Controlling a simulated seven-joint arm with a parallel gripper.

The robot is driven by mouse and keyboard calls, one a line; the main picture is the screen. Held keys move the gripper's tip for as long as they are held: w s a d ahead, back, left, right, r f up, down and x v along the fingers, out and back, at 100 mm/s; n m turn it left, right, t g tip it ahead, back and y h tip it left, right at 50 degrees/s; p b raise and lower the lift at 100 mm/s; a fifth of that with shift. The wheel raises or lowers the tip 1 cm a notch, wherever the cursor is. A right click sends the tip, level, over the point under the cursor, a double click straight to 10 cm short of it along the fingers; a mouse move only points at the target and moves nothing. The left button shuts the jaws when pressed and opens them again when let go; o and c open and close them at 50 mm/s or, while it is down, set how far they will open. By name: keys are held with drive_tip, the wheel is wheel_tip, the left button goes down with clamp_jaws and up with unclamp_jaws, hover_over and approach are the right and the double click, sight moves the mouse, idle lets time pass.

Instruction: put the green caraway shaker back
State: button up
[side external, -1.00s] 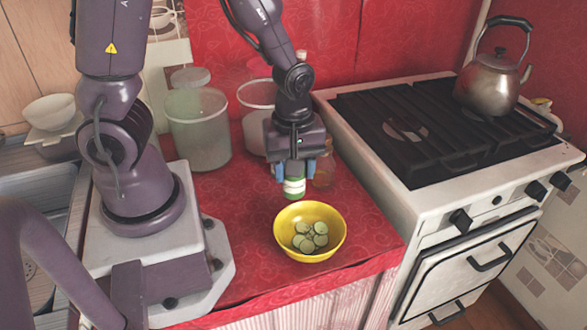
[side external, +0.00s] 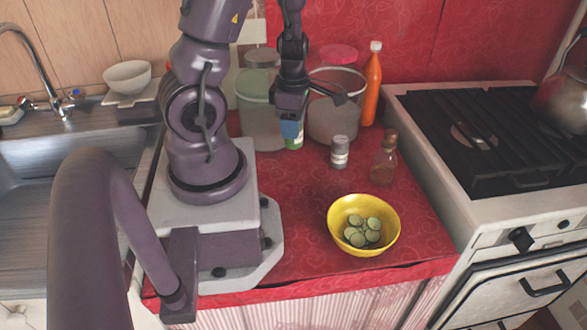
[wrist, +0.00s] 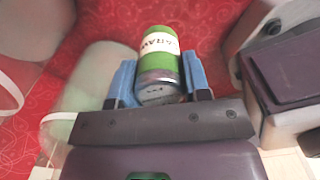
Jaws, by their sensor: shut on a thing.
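The green caraway shaker (side external: 294,137) has a white label and a metal end. My gripper (side external: 291,120) is shut on it with its blue fingers at either side, at the back of the red counter. In the side view the shaker is between two large clear containers and partly hidden by my gripper. In the wrist view the shaker (wrist: 160,58) shows between the fingers, its label lettering partly readable. I cannot tell whether it touches the counter.
Left clear container (side external: 258,125) and right clear container (side external: 335,115) flank my gripper. A grey-capped shaker (side external: 340,153), a corked bottle (side external: 384,162) and an orange bottle (side external: 372,90) stand to the right. A yellow bowl of green slices (side external: 345,238) is in front.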

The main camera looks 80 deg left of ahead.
drive_tip(key=shift+s+a+n, duration=0.2)
drive_tip(key=shift+a+n, duration=0.1)
drive_tip(key=shift+n, duration=0.4)
drive_tip(key=shift+w+a+f+n, duration=0.1)
drive_tip(key=shift+w+n, duration=0.05)
drive_tip(key=shift+n, duration=0.35)
drive_tip(key=shift+f, duration=3.95)
drive_tip(key=o, duration=0.9)
drive_tip(key=shift+f, duration=0.1)
